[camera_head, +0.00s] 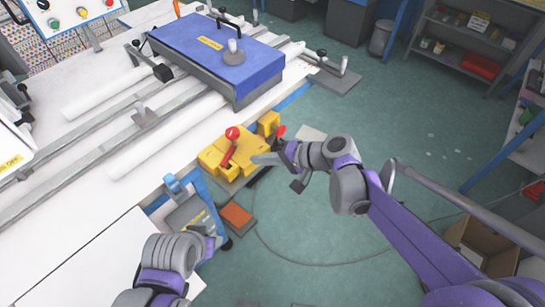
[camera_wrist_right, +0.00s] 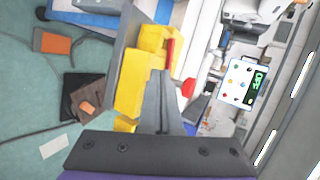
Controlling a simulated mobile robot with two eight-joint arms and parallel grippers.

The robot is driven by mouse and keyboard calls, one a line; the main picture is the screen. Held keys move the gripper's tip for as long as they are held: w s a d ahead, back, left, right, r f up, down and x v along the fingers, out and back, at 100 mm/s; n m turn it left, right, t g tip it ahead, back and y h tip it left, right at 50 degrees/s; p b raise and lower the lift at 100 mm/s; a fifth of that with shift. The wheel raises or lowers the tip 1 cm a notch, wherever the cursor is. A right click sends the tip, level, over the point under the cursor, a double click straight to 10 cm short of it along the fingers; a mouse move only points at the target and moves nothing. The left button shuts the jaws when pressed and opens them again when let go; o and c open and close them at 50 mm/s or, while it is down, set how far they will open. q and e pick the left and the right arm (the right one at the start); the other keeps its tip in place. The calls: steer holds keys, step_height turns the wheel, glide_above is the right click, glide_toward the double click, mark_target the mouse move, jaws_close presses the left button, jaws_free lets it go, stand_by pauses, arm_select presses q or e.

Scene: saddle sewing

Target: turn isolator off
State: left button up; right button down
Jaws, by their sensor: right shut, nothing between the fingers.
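The isolator is a yellow block (camera_head: 222,158) at the table's right edge, with a red lever (camera_head: 229,152) ending in a round red knob on its top. In the right wrist view the yellow body (camera_wrist_right: 132,82) and a red part (camera_wrist_right: 171,50) show just beyond the fingers. My right gripper (camera_head: 265,159) is shut and empty, beside the isolator's right side; its fingers also show in the wrist view (camera_wrist_right: 160,100). I cannot tell whether they touch it. My left gripper (camera_head: 212,241) is low near the table's front edge; its fingers are not clear.
A second red knob (camera_head: 280,131) stands behind the right gripper. A blue-topped plate machine (camera_head: 215,48) on rails fills the table's back. A blue-framed unit (camera_head: 190,212) and an orange pedal (camera_head: 236,215) lie in front. Green floor at right is mostly free.

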mark_target(228, 157)
steer(key=a, duration=0.2)
steer(key=w+a+f, duration=0.1)
steer(key=a, duration=0.3)
steer(key=shift+w+a+f, duration=0.15)
steer(key=shift+w+f, duration=0.1)
steer(key=shift+w, duration=0.15)
